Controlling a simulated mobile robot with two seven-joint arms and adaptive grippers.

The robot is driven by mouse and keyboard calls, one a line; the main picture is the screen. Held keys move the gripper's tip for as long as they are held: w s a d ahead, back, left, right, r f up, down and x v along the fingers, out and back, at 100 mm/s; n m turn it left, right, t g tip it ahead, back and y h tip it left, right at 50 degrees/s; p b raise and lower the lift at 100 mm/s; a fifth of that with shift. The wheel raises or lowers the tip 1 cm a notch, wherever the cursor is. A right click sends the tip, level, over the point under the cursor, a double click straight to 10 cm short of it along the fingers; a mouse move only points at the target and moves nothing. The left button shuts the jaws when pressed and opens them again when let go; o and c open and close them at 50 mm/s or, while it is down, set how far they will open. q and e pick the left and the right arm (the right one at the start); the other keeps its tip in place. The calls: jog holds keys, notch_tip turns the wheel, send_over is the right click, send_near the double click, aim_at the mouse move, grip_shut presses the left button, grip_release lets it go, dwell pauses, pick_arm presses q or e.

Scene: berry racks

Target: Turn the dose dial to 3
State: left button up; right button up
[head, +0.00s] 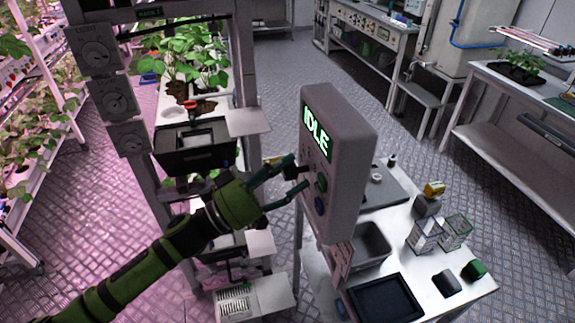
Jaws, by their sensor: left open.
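A grey control box (345,160) stands at the middle of the head view, with a green screen (317,131) that reads IDLE. My right gripper is not in view.
Several round dials (98,56) sit on a post at the upper left. Below the box, a white table (407,228) holds a grey bin (367,246), a dark tray (385,299), clear boxes (426,236) and small blocks. Plant racks (60,110) stand at the left. The patterned floor behind is clear.

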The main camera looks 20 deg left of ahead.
pick_arm(q)
grip_shut()
dwell(0.3)
